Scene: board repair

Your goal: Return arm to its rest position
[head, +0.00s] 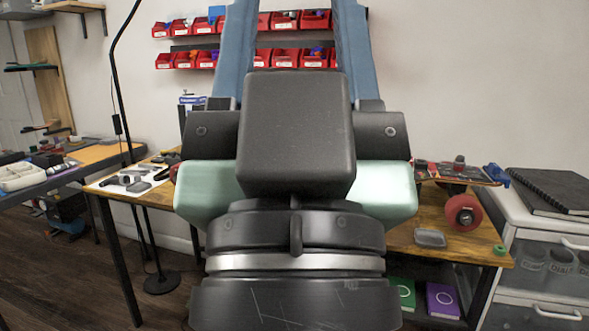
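My own arm fills the middle of the head view, with dark joint housings, pale green parts and blue-grey links reaching up to the top edge. My gripper is not visible in this view, so whether it holds anything does not show. My arm hides the middle of the bench and part of the board.
A small grey tray (430,238) and a green ring (500,249) lie at the bench's right. A white drawer cabinet (540,262) stands at right with a black notebook (548,190). A thin black lamp pole (123,97) stands left. Red bins (285,58) hang on the wall.

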